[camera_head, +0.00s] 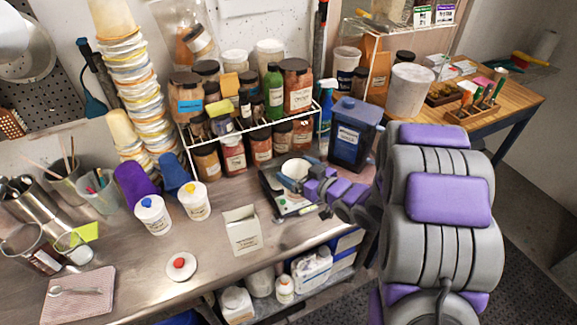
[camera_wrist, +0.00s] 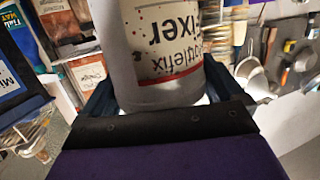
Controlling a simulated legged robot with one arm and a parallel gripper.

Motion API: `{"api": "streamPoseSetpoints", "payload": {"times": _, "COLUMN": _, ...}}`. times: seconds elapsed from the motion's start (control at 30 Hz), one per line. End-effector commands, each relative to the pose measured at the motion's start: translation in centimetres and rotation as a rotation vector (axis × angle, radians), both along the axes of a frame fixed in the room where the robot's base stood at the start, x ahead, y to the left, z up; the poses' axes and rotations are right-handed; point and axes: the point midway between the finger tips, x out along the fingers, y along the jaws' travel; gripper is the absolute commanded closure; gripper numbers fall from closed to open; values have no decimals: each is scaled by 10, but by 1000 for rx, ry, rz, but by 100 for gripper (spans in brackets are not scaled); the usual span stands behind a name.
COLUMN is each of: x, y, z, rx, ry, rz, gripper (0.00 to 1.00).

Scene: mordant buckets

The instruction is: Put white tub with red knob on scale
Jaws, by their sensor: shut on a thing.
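My gripper (camera_head: 303,182) is over the scale (camera_head: 290,205) on the metal counter. In the wrist view my gripper (camera_wrist: 160,98) is shut on a white tub (camera_wrist: 160,25) with a printed label, its lettering upside down in that view. In the head view a pale round shape, likely this tub (camera_head: 295,168), shows at the fingers above or on the scale; I cannot tell if it touches. A knob on it is not visible. My arm hides part of the scale.
White tubs with a blue knob (camera_head: 152,217) and a yellow knob (camera_head: 194,202) stand on the left. A small white box (camera_head: 241,232) is near the front edge. A jar rack (camera_head: 250,135) stands behind, and a dark blue canister (camera_head: 354,137) is close to my gripper.

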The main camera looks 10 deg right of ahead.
Motion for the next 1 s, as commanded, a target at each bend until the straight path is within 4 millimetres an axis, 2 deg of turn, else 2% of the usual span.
{"api": "streamPoseSetpoints", "payload": {"times": 0.07, "x": 1, "y": -4, "z": 0, "rx": -1, "ry": 0, "rz": -9, "gripper": 56}}
{"api": "streamPoseSetpoints", "payload": {"times": 0.17, "x": 13, "y": -4, "z": -2, "rx": 0, "ry": -2, "rz": -9, "gripper": 56}}
{"api": "streamPoseSetpoints", "payload": {"times": 0.7, "x": 123, "y": -1, "z": -12, "rx": -2, "ry": -4, "rz": -8, "gripper": 56}}
{"api": "streamPoseSetpoints", "payload": {"times": 0.83, "x": 142, "y": -1, "z": -14, "rx": 0, "ry": -3, "rz": -9, "gripper": 56}}
{"api": "streamPoseSetpoints", "payload": {"times": 1.0, "x": 154, "y": -1, "z": -15, "rx": -2, "ry": 0, "rz": -11, "gripper": 56}}
